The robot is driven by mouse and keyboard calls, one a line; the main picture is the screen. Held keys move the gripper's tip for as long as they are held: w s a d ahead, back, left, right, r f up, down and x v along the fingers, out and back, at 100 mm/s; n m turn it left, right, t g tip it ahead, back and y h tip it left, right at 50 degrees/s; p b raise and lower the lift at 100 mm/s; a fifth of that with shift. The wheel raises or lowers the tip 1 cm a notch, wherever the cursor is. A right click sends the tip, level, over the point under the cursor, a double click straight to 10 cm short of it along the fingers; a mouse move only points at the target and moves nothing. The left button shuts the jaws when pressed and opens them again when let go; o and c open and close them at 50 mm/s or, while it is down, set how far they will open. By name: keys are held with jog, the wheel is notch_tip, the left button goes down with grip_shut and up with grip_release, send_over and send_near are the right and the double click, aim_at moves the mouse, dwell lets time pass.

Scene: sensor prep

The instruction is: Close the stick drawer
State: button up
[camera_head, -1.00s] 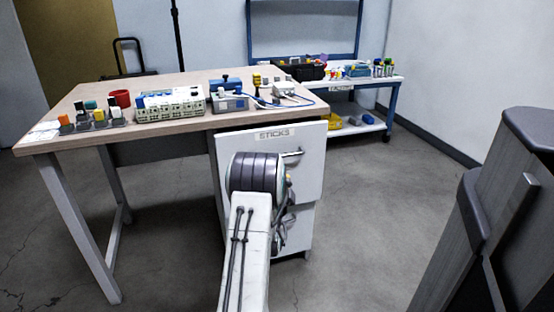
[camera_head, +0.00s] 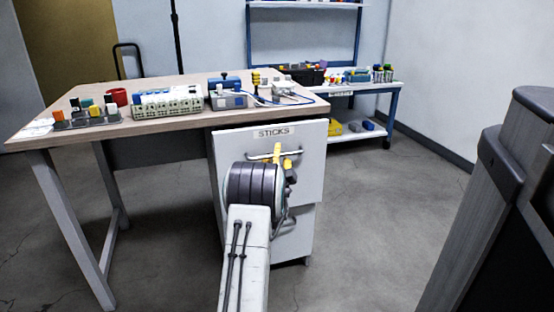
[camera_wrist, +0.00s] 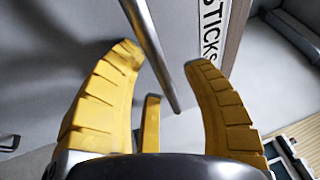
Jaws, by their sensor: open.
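The white stick drawer (camera_head: 312,180) is in the desk's pedestal, with a STICKS label above its metal bar handle (camera_head: 259,156). Its front seems to stand a little proud of the lower front. My gripper (camera_head: 284,156) is at the handle, its yellow fingers partly hidden behind my arm. In the wrist view my gripper (camera_wrist: 165,58) is open, fingers apart. The handle (camera_wrist: 151,50) runs between the fingertips, and the drawer front (camera_wrist: 185,30) with its label lies beyond. I cannot tell whether a finger touches the handle.
A lower drawer front (camera_head: 293,235) is below. A blue-framed shelf (camera_head: 385,115) stands behind. A dark grey structure (camera_head: 470,210) is at right. Floor between is clear.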

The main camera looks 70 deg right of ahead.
jog(key=shift+d, duration=0.1)
jog(key=shift+c, duration=0.2)
grip_shut()
dwell(0.4)
